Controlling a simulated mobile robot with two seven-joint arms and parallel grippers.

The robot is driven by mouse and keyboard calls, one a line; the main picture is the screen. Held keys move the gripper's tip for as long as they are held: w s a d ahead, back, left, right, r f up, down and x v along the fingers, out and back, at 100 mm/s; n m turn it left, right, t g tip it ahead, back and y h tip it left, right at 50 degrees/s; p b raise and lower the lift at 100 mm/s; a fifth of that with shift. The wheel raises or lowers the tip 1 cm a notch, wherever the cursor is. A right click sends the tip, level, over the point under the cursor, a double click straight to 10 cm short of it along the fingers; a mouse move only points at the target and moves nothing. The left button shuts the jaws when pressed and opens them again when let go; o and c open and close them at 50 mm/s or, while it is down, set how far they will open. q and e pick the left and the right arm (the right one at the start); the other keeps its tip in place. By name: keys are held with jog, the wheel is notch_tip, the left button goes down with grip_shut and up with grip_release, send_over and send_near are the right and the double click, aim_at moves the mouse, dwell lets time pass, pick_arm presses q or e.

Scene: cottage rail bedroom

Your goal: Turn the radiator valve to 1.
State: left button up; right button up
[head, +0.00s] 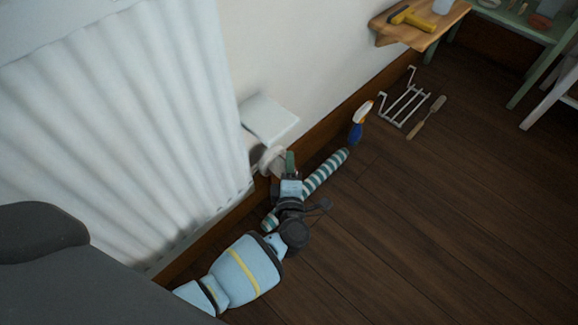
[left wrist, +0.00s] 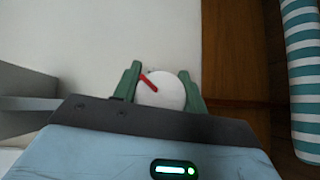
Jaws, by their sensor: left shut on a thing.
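The radiator valve (head: 270,158) is a round white knob low at the right end of the white radiator (head: 120,110). In the left wrist view the knob (left wrist: 168,98) faces me, with a red pointer (left wrist: 149,82) slanting to the upper left. I cannot read any numbers on it. My left gripper (head: 285,160) is at the valve, its green fingers on either side of the knob and shut on it; the gripper also shows in the left wrist view (left wrist: 160,76). In the head view the gripper partly hides the knob. My right gripper is not in view.
A white box-like ledge (head: 270,118) juts out just above the valve. A green-striped roll (head: 326,170) lies on the floor close beside my left gripper. The floor at right is clear.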

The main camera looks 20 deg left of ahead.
pick_arm(q)
jog(key=shift+r+m+g+p, duration=0.15)
jog(key=shift+m+g+p, duration=0.2)
jog(key=shift+p, duration=1.05)
jog(key=m+g+p, duration=0.2)
jog(key=p, duration=0.3)
jog(key=shift+g, duration=0.35)
jog(key=shift+f+m+g+p, duration=0.2)
jog(key=shift+m+g+p, duration=0.2)
jog(key=shift+p, duration=0.45)
jog(key=shift+s+f+m+g+p, duration=0.15)
jog(key=shift+f+m+g+p, duration=0.15)
jog(key=shift+m+g+p, duration=0.4)
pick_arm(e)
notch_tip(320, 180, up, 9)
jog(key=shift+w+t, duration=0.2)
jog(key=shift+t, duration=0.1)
pick_arm(q)
jog(key=shift+n, duration=0.25)
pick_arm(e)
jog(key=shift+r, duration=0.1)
pick_arm(q)
jog(key=shift+a, duration=0.1)
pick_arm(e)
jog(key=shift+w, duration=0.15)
pick_arm(q)
jog(key=o, duration=1)
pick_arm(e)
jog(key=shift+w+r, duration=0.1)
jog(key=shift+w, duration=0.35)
